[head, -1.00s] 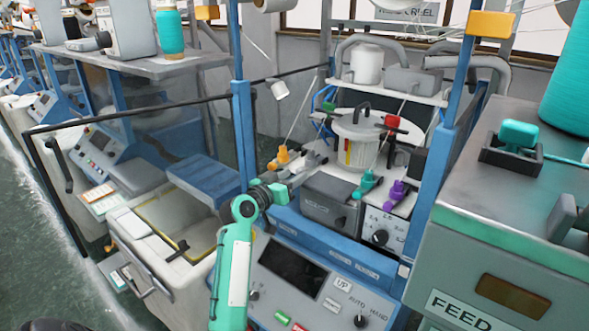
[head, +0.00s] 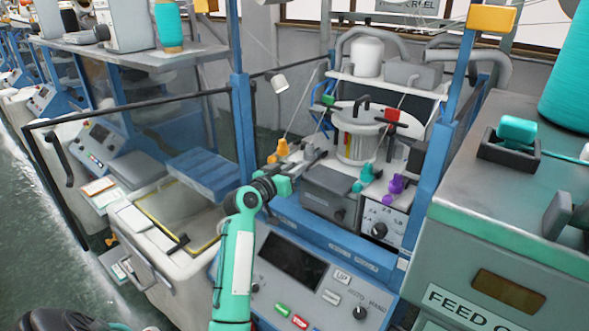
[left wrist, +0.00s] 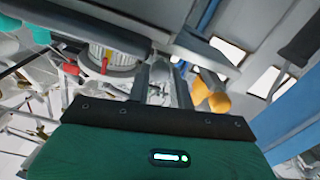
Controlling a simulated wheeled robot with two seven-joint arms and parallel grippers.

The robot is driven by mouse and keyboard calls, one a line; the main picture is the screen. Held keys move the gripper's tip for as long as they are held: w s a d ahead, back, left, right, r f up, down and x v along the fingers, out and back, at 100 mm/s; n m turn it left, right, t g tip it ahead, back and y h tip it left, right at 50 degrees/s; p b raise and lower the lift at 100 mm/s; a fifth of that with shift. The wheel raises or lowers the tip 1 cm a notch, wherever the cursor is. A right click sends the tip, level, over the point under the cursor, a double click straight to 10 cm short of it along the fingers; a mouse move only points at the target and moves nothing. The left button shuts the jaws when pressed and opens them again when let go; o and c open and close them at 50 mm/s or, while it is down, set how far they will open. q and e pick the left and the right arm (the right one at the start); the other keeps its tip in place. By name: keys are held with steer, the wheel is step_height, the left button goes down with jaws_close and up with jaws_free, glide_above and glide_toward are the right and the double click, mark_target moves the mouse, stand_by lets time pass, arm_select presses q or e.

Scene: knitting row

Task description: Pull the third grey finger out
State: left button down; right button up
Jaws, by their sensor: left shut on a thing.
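My left gripper (head: 304,167) reaches from its green arm into the knitting machine, beside the orange yarn piece. It is shut on a small grey part, which I take to be a grey finger (left wrist: 158,76). In the left wrist view the gripper's two grey jaws (left wrist: 162,88) stand close on either side of that part. The jaws hide most of it, and I cannot make out which one in the row it is. The other grey fingers are too small to tell apart. My right gripper is not in view.
An orange piece (head: 279,151) is just left of the jaws, and also shows in the left wrist view (left wrist: 211,96). A dark grey box (head: 327,190) is right of them. Teal (head: 365,178) and purple (head: 396,187) pieces stand farther right. A blue post (head: 242,125) rises at left.

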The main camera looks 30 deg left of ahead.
arm_select(q)
steer(key=shift+s+a+f, duration=0.1)
steer(key=shift+s+a, duration=0.05)
steer(key=shift+s, duration=1.1)
steer(key=c, duration=1.4)
jaws_free()
steer(key=shift+s, duration=0.1)
steer(key=shift+o, duration=0.8)
steer(key=shift+s, duration=0.15)
steer(key=s+a+b, duration=0.1)
steer(key=s+b, duration=0.5)
steer(key=s, duration=0.7)
steer(key=shift+s, duration=0.4)
